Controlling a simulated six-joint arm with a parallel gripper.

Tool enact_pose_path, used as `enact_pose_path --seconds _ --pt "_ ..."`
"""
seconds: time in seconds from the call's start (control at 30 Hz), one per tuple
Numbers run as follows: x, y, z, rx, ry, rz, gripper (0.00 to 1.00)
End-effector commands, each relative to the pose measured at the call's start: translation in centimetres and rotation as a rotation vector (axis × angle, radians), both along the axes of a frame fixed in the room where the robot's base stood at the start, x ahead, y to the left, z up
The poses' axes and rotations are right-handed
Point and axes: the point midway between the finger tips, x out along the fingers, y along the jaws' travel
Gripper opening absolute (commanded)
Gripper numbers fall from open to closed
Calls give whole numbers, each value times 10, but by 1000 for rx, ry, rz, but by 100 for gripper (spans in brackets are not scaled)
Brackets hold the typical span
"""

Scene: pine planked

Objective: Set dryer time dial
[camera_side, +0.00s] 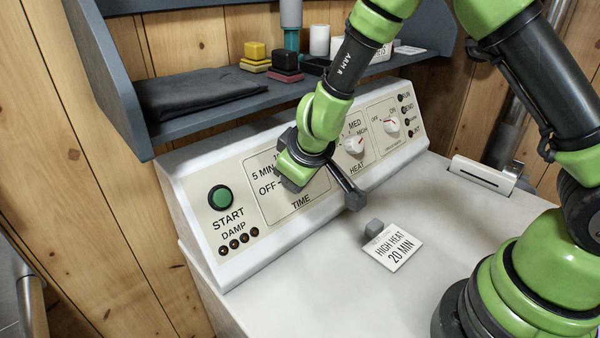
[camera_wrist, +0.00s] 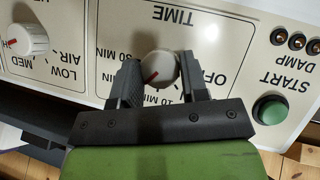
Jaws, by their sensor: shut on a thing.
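The time dial (camera_wrist: 158,68) is a white round knob with a red pointer line, seen in the wrist view among OFF, 10 MIN and 30 MIN marks printed upside down. The pointer slants to the lower left there, towards a partly covered MIN mark. My gripper (camera_wrist: 159,64) has one dark finger on each side of the dial and is shut on it. In the side view my gripper (camera_side: 297,168) hides the dial and part of the TIME panel (camera_side: 305,196). A card (camera_side: 394,249) on the dryer top reads HIGH HEAT, 20 MIN.
The heat knob (camera_side: 355,146) and another knob (camera_side: 391,124) are on the panel to the right. A green START button (camera_side: 220,197) is at the left. A grey shelf (camera_side: 215,123) holding a folded dark cloth (camera_side: 205,93) overhangs the panel. The dryer top is mostly clear.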

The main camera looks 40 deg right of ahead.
Motion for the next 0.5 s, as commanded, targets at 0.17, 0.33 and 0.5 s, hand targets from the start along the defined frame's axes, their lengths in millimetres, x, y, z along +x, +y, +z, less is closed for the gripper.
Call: enact_pose_path --seconds 0.17,0.33,0.5 --pt "0 -3 1 70 -1 -50 17" --pt "0 -4 0 113 -1 -75 17" --pt "0 -4 0 129 1 -84 17"
